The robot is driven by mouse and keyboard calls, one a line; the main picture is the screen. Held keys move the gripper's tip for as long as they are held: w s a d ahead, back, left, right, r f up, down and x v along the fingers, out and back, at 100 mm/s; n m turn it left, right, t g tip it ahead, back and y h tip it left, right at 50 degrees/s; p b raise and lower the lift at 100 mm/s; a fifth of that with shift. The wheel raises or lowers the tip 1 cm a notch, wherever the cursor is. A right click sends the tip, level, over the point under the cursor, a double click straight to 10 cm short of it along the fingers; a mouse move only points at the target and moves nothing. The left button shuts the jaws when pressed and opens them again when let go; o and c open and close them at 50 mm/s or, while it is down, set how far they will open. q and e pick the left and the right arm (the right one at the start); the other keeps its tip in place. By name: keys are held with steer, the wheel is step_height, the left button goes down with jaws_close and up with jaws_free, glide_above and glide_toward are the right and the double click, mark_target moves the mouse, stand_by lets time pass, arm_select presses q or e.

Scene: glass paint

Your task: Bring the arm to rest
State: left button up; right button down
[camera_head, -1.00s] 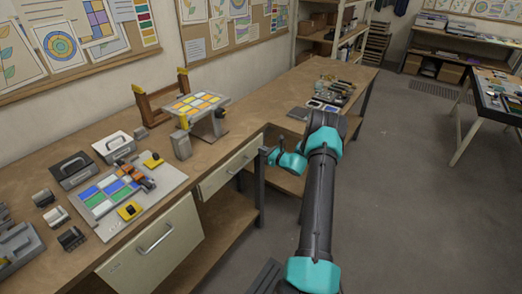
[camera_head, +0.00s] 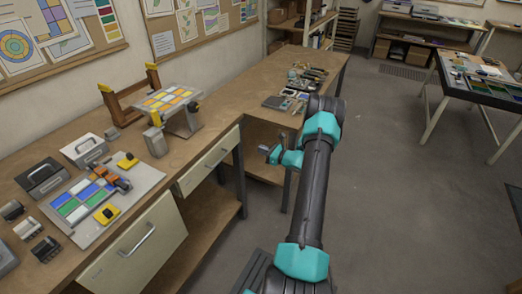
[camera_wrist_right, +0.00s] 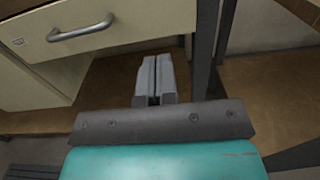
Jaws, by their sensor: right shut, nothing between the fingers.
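My right arm (camera_head: 310,190) reaches up through the middle of the head view, in dark grey and teal. Its gripper (camera_head: 265,150) points left, in front of the bench and off its top. In the right wrist view the gripper (camera_wrist_right: 156,80) shows its two grey fingers together, shut and empty. Beyond them are the bench's drawer front and lower shelf. My left gripper is not in view.
The wooden bench (camera_head: 210,88) holds a tilted rack of coloured panes (camera_head: 168,100), a board with coloured glass pieces (camera_head: 140,188) and several tools (camera_head: 305,75). A drawer handle (camera_wrist_right: 80,28) sticks out near the gripper. Open floor (camera_head: 400,190) lies to the right.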

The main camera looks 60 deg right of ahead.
steer(key=w+a+f+n+g+y, duration=0.2)
steer(key=a+f+n+g+y, duration=0.25)
steer(key=a, duration=0.75)
steer(key=w+a+f+n+g+y, duration=0.2)
steer(key=a+f+n+g+y, duration=0.3)
steer(key=a, duration=0.7)
steer(key=s+a+f+n+g+h, duration=0.1)
steer(key=s+a+f+n+g, duration=0.2)
steer(key=a, duration=0.4)
steer(key=s+a+f+n+g+h, duration=0.1)
steer(key=s+a+n+g+h, duration=0.15)
steer(key=a+n, duration=0.3)
steer(key=s+a+f+n+g, duration=0.2)
steer(key=s+a+n+g, duration=0.15)
steer(key=a, duration=0.35)
steer(key=w+a+r+n+t+h, duration=0.1)
steer(key=a+r+n+h, duration=0.1)
steer(key=a+n, duration=0.8)
steer(key=r+n, duration=0.1)
steer(key=n, duration=0.1)
steer(key=shift+w+a+n, duration=0.15)
steer(key=shift+a+n, duration=0.15)
steer(key=shift+n, duration=0.05)
